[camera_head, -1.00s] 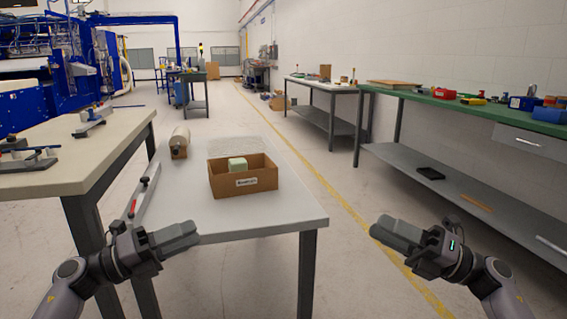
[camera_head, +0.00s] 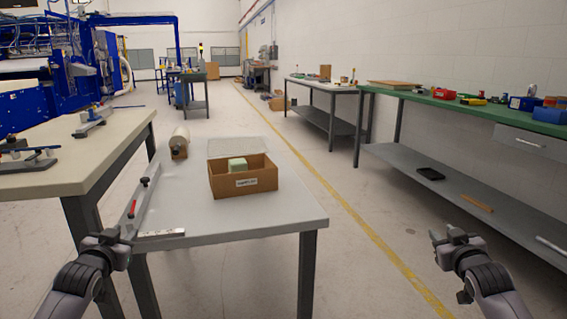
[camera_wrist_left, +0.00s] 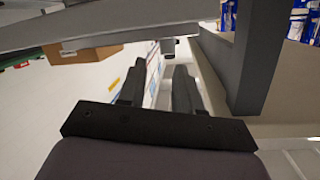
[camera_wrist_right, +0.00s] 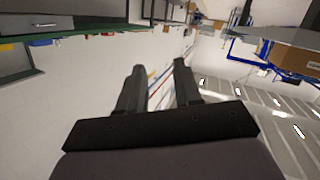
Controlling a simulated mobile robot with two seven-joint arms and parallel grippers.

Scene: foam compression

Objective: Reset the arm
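My left gripper (camera_head: 118,234) is at the lower left in the head view, beside the near left corner of the white-topped table. My right gripper (camera_head: 446,236) is at the lower right, over the floor to the right of that table. In the left wrist view the two fingers (camera_wrist_left: 158,88) stand apart with nothing between them. In the right wrist view the fingers (camera_wrist_right: 158,82) also stand apart and empty. Both arms point forward, away from me.
A cream table (camera_head: 60,165) stands left, a green bench (camera_head: 440,104) right. Floor between is clear.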

